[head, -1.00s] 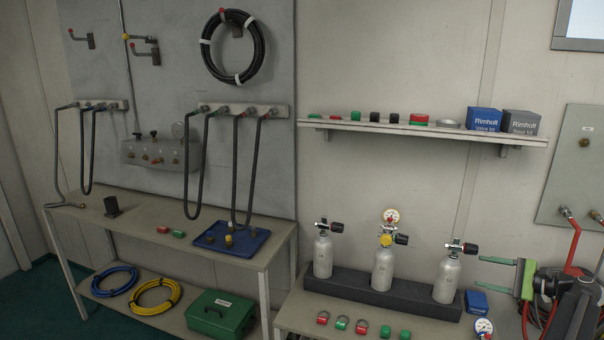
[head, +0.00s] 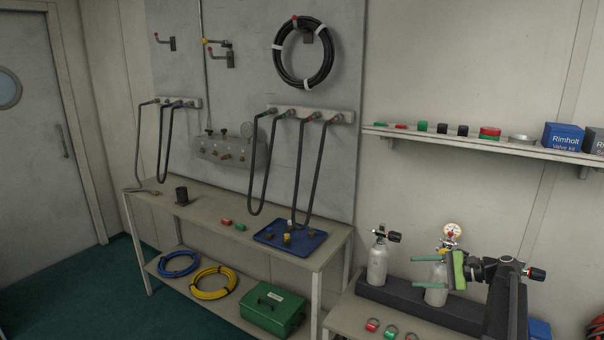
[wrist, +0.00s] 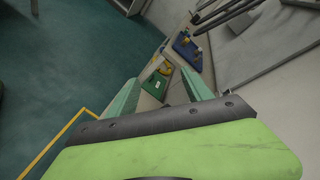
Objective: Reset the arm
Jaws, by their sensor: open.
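My gripper (head: 416,269) is open and empty at the lower right of the head view, its two green fingers pointing left. In the picture it overlaps the middle grey cylinder (head: 436,292), and my arm hides the cylinder on the right except for a black valve knob (head: 536,274). I cannot tell how far the gripper is from the cylinders. In the wrist view my gripper (wrist: 162,88) shows two spread fingers with nothing between them. Beyond them are the green case (wrist: 153,83) and the blue tray (wrist: 188,52).
The left cylinder (head: 377,264) stands in the dark rack (head: 372,291). A bench (head: 200,207) with a blue tray (head: 262,237) stands at the left, a green case (head: 273,308) on its lower shelf. A wall shelf (head: 480,143) runs above. Green floor (head: 60,290) is clear at lower left.

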